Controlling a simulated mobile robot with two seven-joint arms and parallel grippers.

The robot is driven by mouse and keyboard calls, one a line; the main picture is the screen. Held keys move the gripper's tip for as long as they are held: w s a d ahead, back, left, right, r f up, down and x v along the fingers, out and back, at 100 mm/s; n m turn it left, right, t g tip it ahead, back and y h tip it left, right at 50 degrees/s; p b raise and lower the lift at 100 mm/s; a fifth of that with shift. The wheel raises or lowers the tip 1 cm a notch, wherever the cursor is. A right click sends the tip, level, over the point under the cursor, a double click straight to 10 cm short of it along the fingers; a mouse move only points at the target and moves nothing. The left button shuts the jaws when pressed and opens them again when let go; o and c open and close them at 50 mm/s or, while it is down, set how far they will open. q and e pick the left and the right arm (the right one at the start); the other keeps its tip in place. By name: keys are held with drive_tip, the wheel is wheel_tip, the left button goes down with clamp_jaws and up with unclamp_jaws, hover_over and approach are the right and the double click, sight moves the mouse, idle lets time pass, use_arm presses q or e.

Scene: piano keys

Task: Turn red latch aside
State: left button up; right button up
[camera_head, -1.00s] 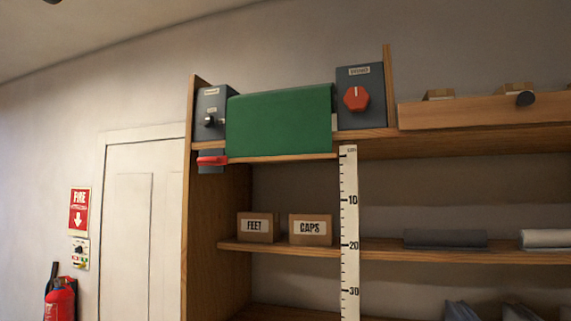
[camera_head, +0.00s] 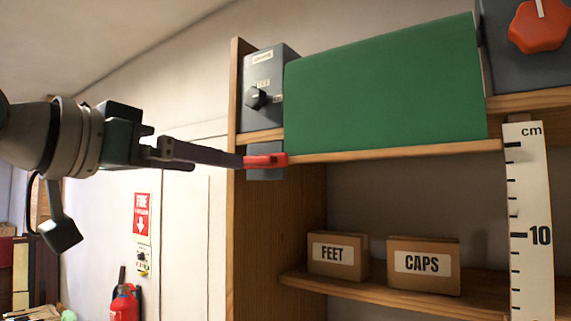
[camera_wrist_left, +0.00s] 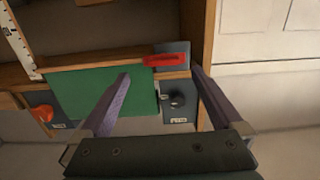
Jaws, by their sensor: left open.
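The red latch (camera_head: 265,160) lies horizontally across a small grey block (camera_head: 267,174) under the left end of the shelf holding the green panel (camera_head: 385,85). My left gripper (camera_head: 240,161) comes in from the left, its fingertips at the latch's left end. In the left wrist view, which looks upside down, the red latch (camera_wrist_left: 166,60) shows just beyond and between the two spread fingertips (camera_wrist_left: 160,74). The gripper is open and nothing is held. I cannot tell whether a finger touches the latch. My right gripper is not in view.
A grey box with a black knob (camera_head: 257,97) stands above the latch. A grey box with an orange knob (camera_head: 538,25) is at right. FEET (camera_head: 338,256) and CAPS (camera_head: 424,264) boxes sit on the lower shelf, beside a ruler (camera_head: 530,215).

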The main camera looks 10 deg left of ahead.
sight(254, 157)
use_arm(q)
drive_tip(key=shift+t, duration=0.3)
drive_tip(key=x, duration=0.3)
drive_tip(key=r+x, duration=0.1)
drive_tip(key=x, duration=0.2)
drive_tip(key=r+x, duration=0.1)
drive_tip(key=x, duration=0.2)
drive_tip(key=shift+a, duration=0.3)
drive_tip(key=shift+w+d, duration=0.2)
drive_tip(key=shift+w, duration=0.45)
drive_tip(key=shift+c, duration=0.4)
drive_tip(key=c, duration=1.1)
drive_tip(key=shift+c, duration=0.2)
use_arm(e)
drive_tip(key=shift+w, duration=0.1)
use_arm(q)
drive_tip(key=shift+f, duration=0.1)
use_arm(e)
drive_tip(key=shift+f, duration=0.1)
